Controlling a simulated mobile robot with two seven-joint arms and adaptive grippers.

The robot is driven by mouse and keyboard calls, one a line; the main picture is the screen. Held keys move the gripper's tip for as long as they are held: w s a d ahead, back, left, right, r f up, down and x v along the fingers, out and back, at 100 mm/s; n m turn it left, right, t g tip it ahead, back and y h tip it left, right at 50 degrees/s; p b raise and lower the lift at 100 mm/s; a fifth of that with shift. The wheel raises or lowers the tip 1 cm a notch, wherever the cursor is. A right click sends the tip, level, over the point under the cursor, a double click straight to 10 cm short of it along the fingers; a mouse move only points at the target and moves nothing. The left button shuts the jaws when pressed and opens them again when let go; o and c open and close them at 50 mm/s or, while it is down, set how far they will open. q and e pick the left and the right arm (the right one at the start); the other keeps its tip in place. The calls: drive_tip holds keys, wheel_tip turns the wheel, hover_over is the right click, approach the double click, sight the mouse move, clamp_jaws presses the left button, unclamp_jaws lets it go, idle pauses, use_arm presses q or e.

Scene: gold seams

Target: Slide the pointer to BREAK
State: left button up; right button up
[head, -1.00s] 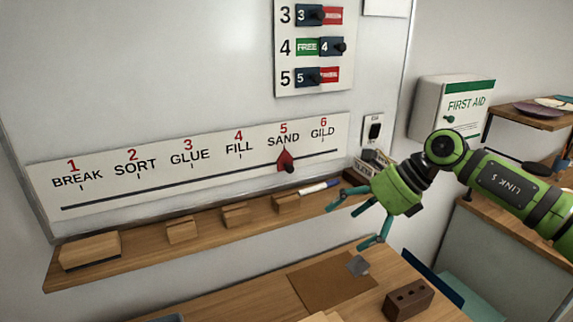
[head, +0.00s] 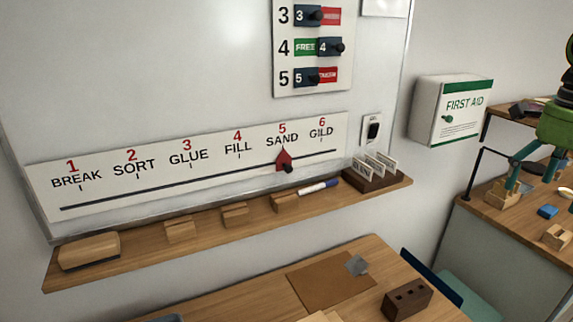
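The red pointer (head: 284,160) with its dark knob sits on the black slider track (head: 200,182), just below SAND at number 5. The white label strip (head: 105,205) runs from BREAK at its left end to GILD at its right end. My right gripper (head: 532,178), green with teal fingers, is at the far right edge over the side counter, well apart from the pointer. Its fingers are spread and hold nothing that I can see. My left gripper is not in view.
A wooden ledge (head: 140,256) below the strip holds an eraser-like block (head: 88,251), small wooden blocks, a blue-capped marker (head: 318,187) and a card holder (head: 372,178). A first aid box (head: 450,110) hangs at right. Space before the strip is clear.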

sight(290, 171)
drive_tip(key=shift+c, duration=0.4)
